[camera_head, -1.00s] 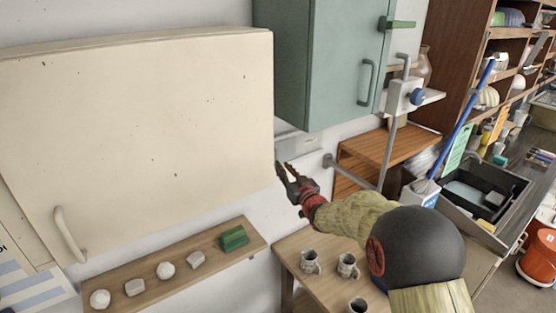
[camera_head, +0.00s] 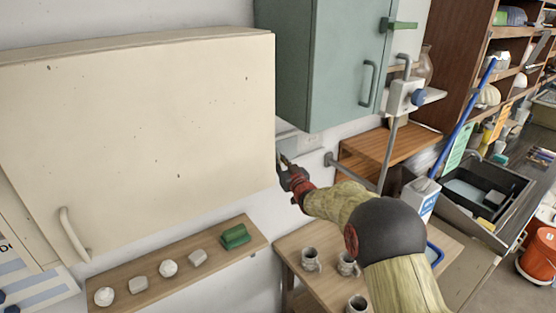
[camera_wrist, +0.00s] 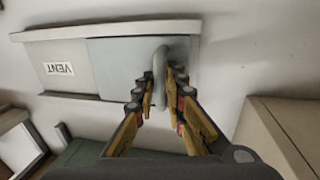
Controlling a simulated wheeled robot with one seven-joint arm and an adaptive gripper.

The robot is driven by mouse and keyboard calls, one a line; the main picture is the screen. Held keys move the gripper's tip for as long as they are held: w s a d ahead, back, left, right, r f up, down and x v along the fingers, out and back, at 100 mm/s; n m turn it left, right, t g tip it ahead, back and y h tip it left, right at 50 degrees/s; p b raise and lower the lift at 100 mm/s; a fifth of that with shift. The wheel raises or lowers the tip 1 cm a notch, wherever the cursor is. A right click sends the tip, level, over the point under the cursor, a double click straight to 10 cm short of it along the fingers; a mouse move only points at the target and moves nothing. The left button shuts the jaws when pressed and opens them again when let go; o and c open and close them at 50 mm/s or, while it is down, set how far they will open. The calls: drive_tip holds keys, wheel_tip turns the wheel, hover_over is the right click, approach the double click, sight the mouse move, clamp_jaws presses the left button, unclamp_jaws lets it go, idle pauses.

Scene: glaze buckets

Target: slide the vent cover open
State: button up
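The vent (camera_wrist: 60,68) is a pale grey panel on the wall, with an upside-down VENT label on its left part in the wrist view. A smoother grey cover plate (camera_wrist: 118,66) fills its right part and carries an upright light grey handle (camera_wrist: 160,64). My gripper (camera_wrist: 162,82) is open, its fingers on either side of the handle's lower end; I cannot tell if they touch it. In the head view my gripper (camera_head: 283,160) is at the cream cabinet's right edge, and only a bit of the vent (camera_head: 304,142) shows.
A cream cabinet (camera_head: 140,130) stands close left of my gripper in the head view. A green cabinet (camera_head: 325,60) hangs above right. Below are a shelf (camera_head: 185,275) with stones and a green block, and a table (camera_head: 325,283) with mugs. A grey pipe (camera_head: 345,170) runs nearby.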

clamp_jaws()
idle(0.5)
drive_tip(key=w+d, duration=0.2)
drive_tip(key=d, duration=0.2)
drive_tip(key=w+d, duration=0.3)
drive_tip(key=d, duration=0.1)
drive_tip(key=w+d, duration=0.3)
drive_tip(key=d, duration=0.1)
drive_tip(key=shift+w+d+r, duration=0.1)
drive_tip(key=shift+d+r, duration=0.05)
drive_tip(key=shift+o, duration=0.9)
unclamp_jaws()
drive_tip(key=shift+d, duration=0.15)
